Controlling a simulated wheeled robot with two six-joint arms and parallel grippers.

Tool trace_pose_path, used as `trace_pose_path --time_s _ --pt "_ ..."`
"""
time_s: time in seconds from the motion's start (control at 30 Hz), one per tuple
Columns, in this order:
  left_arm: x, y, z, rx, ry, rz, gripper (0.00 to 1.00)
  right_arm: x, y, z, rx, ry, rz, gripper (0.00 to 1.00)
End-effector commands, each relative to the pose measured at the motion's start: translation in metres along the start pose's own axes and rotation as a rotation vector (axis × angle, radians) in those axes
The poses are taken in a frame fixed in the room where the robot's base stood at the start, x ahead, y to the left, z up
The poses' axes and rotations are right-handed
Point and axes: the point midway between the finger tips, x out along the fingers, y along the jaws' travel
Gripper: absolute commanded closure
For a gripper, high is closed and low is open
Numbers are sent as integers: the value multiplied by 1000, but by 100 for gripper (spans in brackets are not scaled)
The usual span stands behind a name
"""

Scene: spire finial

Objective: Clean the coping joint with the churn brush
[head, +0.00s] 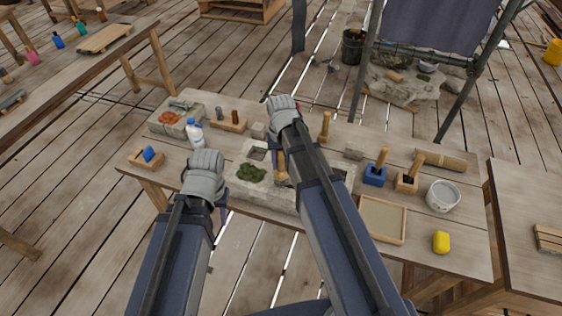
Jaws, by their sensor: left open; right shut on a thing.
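The coping stone (240,186) is a pale grey block at the front middle of the bench, with green moss (250,173) on its top and dark hollows behind it. My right gripper (278,154) is over the stone, mostly hidden by its own arm. It is shut on a wooden-handled tool, seemingly the churn brush (281,176), whose lower end is at or just above the stone. I cannot tell whether it touches. The joint is not clearly visible behind my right arm. My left gripper (222,200) is open and empty, left of the stone by the bench's front edge.
On the bench, a bottle (194,132) and a peg rack (229,125) stand behind left.

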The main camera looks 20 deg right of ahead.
Motion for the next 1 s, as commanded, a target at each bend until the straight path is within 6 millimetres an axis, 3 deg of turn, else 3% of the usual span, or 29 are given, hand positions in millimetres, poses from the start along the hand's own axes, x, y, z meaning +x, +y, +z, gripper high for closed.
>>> trace_pose_path --time_s 1.0 --pt "9 1 0 0 0 0 57 9 0 0 0 0 0 100"
